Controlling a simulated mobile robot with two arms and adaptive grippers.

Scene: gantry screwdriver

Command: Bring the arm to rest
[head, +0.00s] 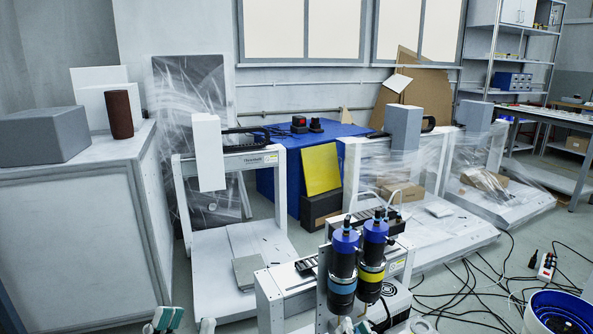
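The tips of my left gripper (186,322) show at the bottom edge, left of centre, as white and teal pieces with a gap between them. Nothing shows between them. The tips of my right gripper (354,325) show at the bottom edge, just below the gantry's two dark cylinders, and look white and teal. The frame cuts off most of both grippers, and how far the right one is open cannot be made out. Whether the right tips touch the gantry cannot be told.
A gantry unit (272,299) with two cylinders (343,262) stands close in front. A grey cabinet (75,245) is at left, bearing a grey box (42,136) and a brown cylinder (119,114). Cables (468,290) and a blue-rimmed drum (560,308) lie at right.

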